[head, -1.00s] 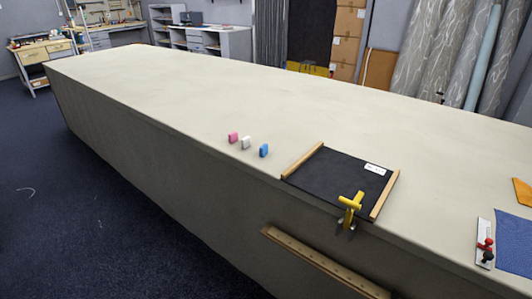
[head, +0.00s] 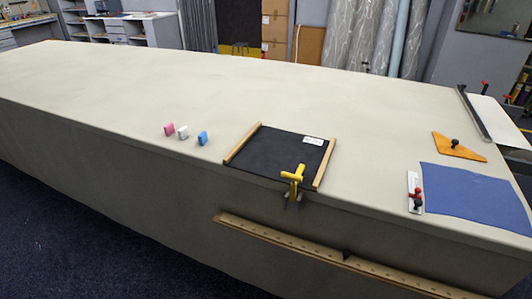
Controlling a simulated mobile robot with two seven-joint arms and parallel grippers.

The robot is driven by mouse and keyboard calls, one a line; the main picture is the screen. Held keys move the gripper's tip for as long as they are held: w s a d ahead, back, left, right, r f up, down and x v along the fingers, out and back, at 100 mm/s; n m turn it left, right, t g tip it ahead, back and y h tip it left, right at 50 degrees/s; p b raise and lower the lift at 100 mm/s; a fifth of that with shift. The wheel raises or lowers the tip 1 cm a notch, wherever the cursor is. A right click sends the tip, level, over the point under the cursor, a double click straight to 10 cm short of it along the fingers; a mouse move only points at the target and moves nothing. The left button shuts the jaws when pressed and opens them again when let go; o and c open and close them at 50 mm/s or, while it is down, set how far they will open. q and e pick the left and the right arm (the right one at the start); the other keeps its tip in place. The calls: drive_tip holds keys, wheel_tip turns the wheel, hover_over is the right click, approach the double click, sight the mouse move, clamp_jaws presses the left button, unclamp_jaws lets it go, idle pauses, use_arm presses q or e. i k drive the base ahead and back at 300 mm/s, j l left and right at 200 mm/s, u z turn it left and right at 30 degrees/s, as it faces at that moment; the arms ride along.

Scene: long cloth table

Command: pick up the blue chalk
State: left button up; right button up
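The blue chalk (head: 203,138) is a small block standing on the long cloth table (head: 330,85) near its front edge. It is the rightmost of three chalks in a row, just left of the black board. A white chalk (head: 183,132) stands beside it, with a pink chalk (head: 169,129) further left. Neither of my grippers is in the head view.
A black board (head: 275,153) with wooden side rails lies right of the chalks, with a yellow clamp (head: 294,176) at its front edge. Blue cloth (head: 475,192), a red-and-black-knobbed plate (head: 415,194) and an orange piece (head: 458,147) lie further right. A wooden rail (head: 320,252) runs along the table's front.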

sight(203, 139)
drive_tip(key=i+j+z, duration=0.3)
drive_tip(key=j, duration=0.35)
drive_tip(key=j+z, duration=0.25)
drive_tip(key=j, duration=0.4)
drive_tip(key=i+j+z, duration=0.1)
drive_tip(key=j+z, duration=0.2)
drive_tip(key=j, duration=0.4)
